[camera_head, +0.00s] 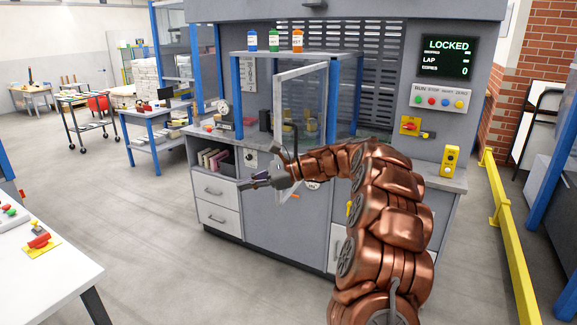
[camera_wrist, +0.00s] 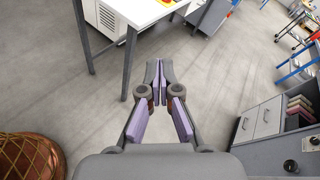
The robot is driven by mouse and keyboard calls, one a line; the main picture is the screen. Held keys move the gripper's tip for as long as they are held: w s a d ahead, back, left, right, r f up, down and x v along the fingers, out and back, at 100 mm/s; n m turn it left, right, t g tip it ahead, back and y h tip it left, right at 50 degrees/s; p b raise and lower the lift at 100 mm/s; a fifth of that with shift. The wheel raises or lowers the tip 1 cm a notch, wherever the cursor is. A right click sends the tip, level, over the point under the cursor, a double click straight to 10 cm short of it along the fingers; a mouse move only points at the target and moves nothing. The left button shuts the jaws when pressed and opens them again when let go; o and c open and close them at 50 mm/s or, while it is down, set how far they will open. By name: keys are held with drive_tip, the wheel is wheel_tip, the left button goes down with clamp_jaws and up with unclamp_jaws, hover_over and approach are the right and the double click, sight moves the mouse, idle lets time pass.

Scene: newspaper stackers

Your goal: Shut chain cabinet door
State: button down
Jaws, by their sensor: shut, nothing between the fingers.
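A tall door with a pale frame and clear upper pane (camera_head: 302,98) stands open, angled out from the grey machine cabinet (camera_head: 345,10). A dark upright handle shows on it, partly behind my arm. My arm crosses in front of the door and hides part of its lower half. My gripper (camera_head: 243,185) is shut and empty, pointing left, in front of the cabinet's lower front near the drawers. I cannot tell whether my wrist touches the door. In the wrist view my gripper (camera_wrist: 158,72) has its fingertips together over bare floor, and the door is not visible.
White drawers (camera_head: 217,202) are left of the door; they also show in the wrist view (camera_wrist: 246,124). A white table (camera_head: 40,262) stands front left. A yellow rail (camera_head: 508,235) runs along the right. The floor between table and cabinet is clear.

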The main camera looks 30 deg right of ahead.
drive_tip(key=w+d+f+m+t+h, duration=0.1)
drive_tip(key=d+f+m+t, duration=0.15)
drive_tip(key=d, duration=0.75)
drive_tip(key=d+f+m+t+h, duration=0.1)
drive_tip(key=d+m+t, duration=0.25)
drive_tip(key=d, duration=0.55)
drive_tip(key=w+d+f+m+t, duration=0.1)
drive_tip(key=d+m+t, duration=0.15)
drive_tip(key=d, duration=0.75)
drive_tip(key=f+p+x, duration=0.1)
drive_tip(key=p+x, duration=0.3)
drive_tip(key=x, duration=1)
drive_tip(key=shift+f+g+p, duration=0.2)
drive_tip(key=shift+g+p, duration=0.2)
drive_tip(key=shift+g, duration=0.05)
drive_tip(key=shift+w+a+m, duration=0.1)
drive_tip(key=shift+m, duration=0.15)
